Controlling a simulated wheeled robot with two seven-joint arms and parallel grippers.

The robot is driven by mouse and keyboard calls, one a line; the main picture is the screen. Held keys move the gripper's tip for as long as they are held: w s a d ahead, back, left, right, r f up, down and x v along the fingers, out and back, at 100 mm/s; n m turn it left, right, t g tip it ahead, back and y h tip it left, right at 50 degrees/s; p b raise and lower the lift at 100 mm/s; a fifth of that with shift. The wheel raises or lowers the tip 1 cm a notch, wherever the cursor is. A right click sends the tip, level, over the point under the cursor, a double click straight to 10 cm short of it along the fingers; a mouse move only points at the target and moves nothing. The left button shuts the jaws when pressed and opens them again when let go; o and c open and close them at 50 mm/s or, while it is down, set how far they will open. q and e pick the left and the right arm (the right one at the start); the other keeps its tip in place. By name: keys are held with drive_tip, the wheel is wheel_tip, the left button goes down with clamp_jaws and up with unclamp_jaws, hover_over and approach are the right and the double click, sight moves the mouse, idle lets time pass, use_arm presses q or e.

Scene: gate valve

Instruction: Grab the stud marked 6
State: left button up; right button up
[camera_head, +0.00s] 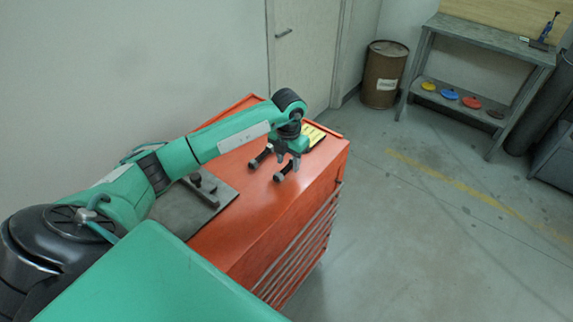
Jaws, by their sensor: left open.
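Two short dark studs lie on the top of the red tool cabinet (255,215). One stud (260,157) is left of my left gripper, and the other stud (284,173) is at its fingertips. No number can be read on either, so I cannot tell which is marked 6. My left gripper (289,161) points down over the cabinet top with its grey fingers apart. I cannot tell whether the fingers touch the nearer stud or straddle it. My right gripper is not in view.
A grey mat (168,211) with dark metal parts (204,184) lies beside my left arm. A yellow striped item (313,134) is behind the gripper. The cabinet's right edge drops to open floor. A brown drum (383,75) and a grey bench (480,38) stand farther back.

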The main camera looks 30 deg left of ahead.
use_arm(q)
drive_tip(key=shift+f, duration=0.85)
clamp_jaws()
drive_tip(key=shift+r, duration=0.15)
